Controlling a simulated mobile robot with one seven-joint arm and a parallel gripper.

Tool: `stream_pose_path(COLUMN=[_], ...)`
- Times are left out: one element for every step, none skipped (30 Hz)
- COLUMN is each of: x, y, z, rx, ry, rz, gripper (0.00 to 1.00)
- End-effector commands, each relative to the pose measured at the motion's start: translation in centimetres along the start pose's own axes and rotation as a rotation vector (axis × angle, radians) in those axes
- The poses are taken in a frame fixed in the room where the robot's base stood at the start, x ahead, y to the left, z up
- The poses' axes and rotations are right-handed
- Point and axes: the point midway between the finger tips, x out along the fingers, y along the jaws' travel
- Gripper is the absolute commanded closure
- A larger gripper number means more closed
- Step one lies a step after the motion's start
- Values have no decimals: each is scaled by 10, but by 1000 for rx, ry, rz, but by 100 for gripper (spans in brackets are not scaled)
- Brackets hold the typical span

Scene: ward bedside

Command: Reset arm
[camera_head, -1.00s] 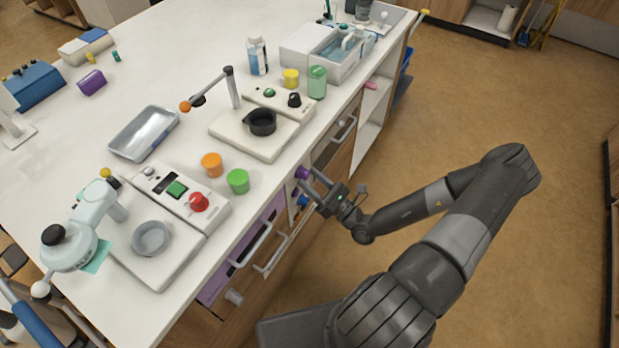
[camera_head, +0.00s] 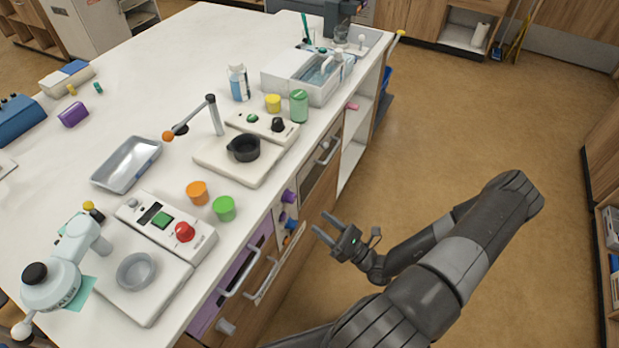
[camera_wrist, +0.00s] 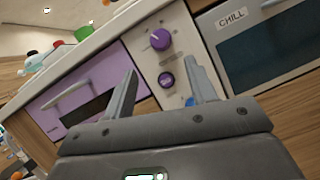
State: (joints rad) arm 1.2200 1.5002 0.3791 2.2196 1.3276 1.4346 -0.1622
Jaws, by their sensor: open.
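My gripper (camera_head: 326,229) is open and empty in the head view. It is in front of the counter's side, over the floor, apart from the drawers and knobs. In the wrist view its two fingers (camera_wrist: 160,92) point toward the cabinet front. A purple knob (camera_wrist: 160,39) and a smaller purple knob (camera_wrist: 167,80) on a pale panel show just beyond the fingers. A blue knob is partly hidden by the right finger. My arm is bent over the floor at the lower right in the head view.
A purple drawer front (camera_wrist: 78,83) with a handle is left of the knobs. An appliance door marked CHILL (camera_wrist: 265,45) is to the right. The counter (camera_head: 150,75) holds a metal tray (camera_head: 127,164), cups and devices. The floor (camera_head: 480,130) on the right is clear.

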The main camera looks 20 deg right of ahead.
Motion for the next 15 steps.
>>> stream_pose_path(x=[0,0,0,0,0,1,1,2,3,4,6,8,9,11,14], y=[0,0,0,0,0,0,1,2,4,5,7,10,13,16,20], z=[0,0,0,0,0,1,2,3,5,7,9,12,15,18,22], rx=[0,0,0,0,-1,-4,-7,-12,-21,-31,-41,-57,-71,-86,-106], ry=[0,0,0,0,1,5,10,17,30,43,58,83,104,125,153], rz=[0,0,0,0,2,8,16,27,48,68,94,131,163,197,244], gripper=[48,48,48,48,48,48,48,48,48,48,48,48,48,48,48])
